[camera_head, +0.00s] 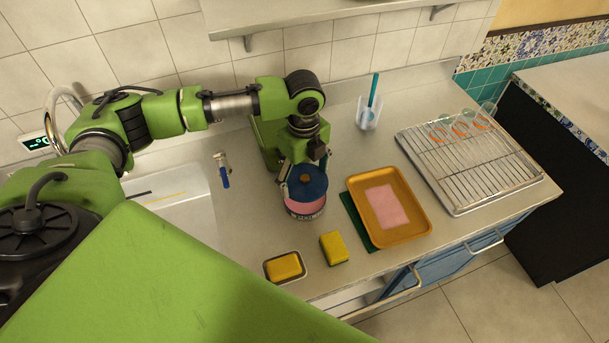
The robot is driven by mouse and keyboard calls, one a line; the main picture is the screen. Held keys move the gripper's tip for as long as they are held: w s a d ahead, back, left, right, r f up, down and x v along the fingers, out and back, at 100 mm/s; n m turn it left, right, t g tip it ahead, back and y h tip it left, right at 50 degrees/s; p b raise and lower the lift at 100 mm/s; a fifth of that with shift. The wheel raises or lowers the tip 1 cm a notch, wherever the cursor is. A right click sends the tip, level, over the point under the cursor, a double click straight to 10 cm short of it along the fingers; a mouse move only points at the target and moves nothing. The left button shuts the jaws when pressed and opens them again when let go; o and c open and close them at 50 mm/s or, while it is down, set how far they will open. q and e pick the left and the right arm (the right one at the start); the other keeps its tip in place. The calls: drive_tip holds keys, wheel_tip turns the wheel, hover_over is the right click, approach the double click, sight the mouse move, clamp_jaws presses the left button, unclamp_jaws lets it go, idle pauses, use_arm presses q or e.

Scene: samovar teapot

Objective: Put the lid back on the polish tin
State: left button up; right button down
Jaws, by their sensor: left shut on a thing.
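The round polish tin (305,212) stands on the steel counter, with pink polish showing at its near side. The dark blue lid (308,190), with a brown knob on top, is over the back part of the tin. I cannot tell whether it touches the rim. My left gripper (306,178) points down from above and is shut on the lid. The fingers reach down at the lid's sides. The far side of the tin is hidden by the lid. My right gripper is not in view.
An orange tray (421,224) with a pink cloth lies right of the tin, partly over a green mat. A yellow sponge (334,248) and a dish with a yellow block (284,267) are nearer. A wire rack (465,165) and a cup with a brush (367,117) stand behind right. A sink is left.

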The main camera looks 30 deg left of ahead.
sight(297, 185)
use_arm(q)
drive_tip(key=shift+f+b, duration=1.55)
drive_tip(key=shift+b, duration=0.05)
drive_tip(key=shift+f, duration=0.9)
drive_tip(key=shift+r+p, duration=0.1)
drive_tip(key=shift+p, duration=0.4)
drive_tip(key=shift+p, duration=0.7)
drive_tip(key=shift+c, duration=0.4)
drive_tip(key=shift+s, duration=0.15)
clamp_jaws()
drive_tip(key=shift+s+a+r+p, duration=0.15)
drive_tip(key=shift+s+a+p, duration=0.3)
drive_tip(key=shift+s+p, duration=0.45)
